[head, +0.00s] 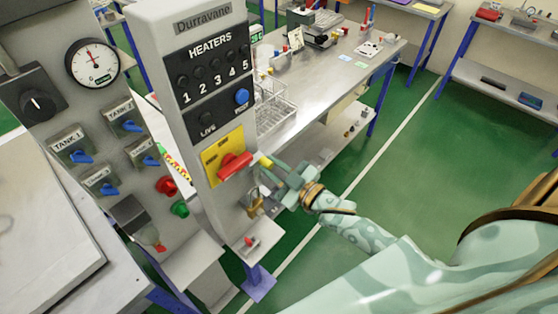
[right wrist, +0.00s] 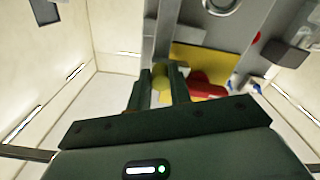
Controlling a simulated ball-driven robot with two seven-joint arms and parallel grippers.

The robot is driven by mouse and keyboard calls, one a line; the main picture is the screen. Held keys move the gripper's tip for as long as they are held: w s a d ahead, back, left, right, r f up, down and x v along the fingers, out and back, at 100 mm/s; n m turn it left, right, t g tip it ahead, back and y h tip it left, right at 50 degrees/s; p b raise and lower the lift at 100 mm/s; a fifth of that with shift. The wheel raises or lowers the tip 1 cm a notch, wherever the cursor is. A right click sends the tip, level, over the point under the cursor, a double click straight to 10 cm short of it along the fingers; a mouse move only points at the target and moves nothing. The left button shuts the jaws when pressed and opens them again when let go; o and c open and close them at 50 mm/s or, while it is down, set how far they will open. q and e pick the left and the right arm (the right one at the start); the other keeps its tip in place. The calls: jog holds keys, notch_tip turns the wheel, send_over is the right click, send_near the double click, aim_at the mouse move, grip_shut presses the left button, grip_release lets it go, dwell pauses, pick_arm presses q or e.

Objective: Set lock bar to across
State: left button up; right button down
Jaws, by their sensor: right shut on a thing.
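A red rotary handle (head: 235,166) sits on a yellow plate (head: 212,172) on the grey "HEATERS" cabinet. My right gripper (head: 273,168) is just right of the handle, shut on a small yellow piece (head: 265,161). This piece may be the lock bar; its setting cannot be told. In the right wrist view the yellow piece (right wrist: 160,84) is between the fingers, with the red handle (right wrist: 207,84) beside it and the yellow plate (right wrist: 200,58) behind. A brass padlock (head: 256,205) hangs below the plate. My left gripper is not in view.
The cabinet (head: 190,20) has heater knobs and a blue knob (head: 241,96). A panel on the left carries a gauge (head: 92,63), tank valves and a red button (head: 166,185). A wire basket (head: 272,108) stands on the bench behind. Green floor is free on the right.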

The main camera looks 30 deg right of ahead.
aim_at(252, 168)
jog(key=a, duration=0.1)
jog(key=s+a, duration=0.1)
jog(key=a, duration=0.1)
jog(key=shift+s+a+p, duration=0.1)
jog(key=shift+p, duration=0.2)
jog(key=c, duration=1.7)
grip_release()
jog(key=o, duration=0.4)
jog(key=shift+a, duration=0.15)
jog(key=shift+d, duration=0.2)
jog(key=b+v, duration=0.2)
jog(key=v, duration=1.4)
jog(key=shift+s+a+b, duration=0.1)
jog(key=shift+s+b, duration=0.1)
jog(key=shift+b, duration=0.2)
